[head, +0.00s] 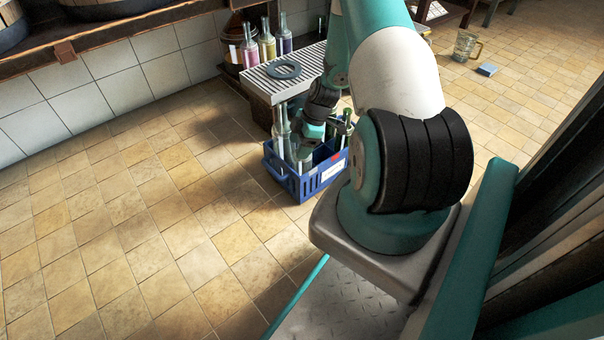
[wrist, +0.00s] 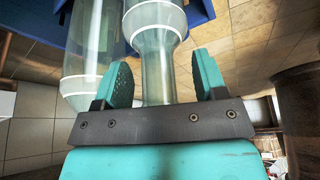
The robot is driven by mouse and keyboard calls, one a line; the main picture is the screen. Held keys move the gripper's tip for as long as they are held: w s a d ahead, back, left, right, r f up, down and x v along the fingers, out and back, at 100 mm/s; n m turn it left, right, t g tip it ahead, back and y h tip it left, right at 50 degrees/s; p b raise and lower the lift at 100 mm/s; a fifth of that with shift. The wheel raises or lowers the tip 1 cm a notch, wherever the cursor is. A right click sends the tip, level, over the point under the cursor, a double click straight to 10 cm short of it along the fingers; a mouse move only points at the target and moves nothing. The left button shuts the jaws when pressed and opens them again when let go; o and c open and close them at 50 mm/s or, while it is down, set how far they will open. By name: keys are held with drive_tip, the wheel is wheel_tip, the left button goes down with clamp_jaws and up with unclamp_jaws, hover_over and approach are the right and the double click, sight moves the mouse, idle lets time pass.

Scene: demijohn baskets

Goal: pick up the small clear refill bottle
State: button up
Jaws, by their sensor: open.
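My gripper (wrist: 163,75) is open in the wrist view, with one teal finger on each side of a clear bottle (wrist: 157,50). Gaps show between this bottle and both fingers. A second clear bottle (wrist: 92,50) stands close on the left, outside the left finger. Clear bottles (head: 282,130) show at the crate's left side. My arm partly hides the crate's contents, and I cannot tell which bottle there is between the fingers.
A slatted stand (head: 262,82) with a dark ring (head: 283,69) is right behind the crate. Pink (head: 250,50), yellow (head: 267,42) and purple (head: 284,36) bottles stand beyond it. A glass mug (head: 464,46) and blue block (head: 487,69) are far right. Tiled floor at left is clear.

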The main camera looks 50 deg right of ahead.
clamp_jaws()
idle(0.4)
drive_tip(key=shift+r, duration=0.1)
wheel_tip(320, 180, up, 20)
drive_tip(key=p, duration=1)
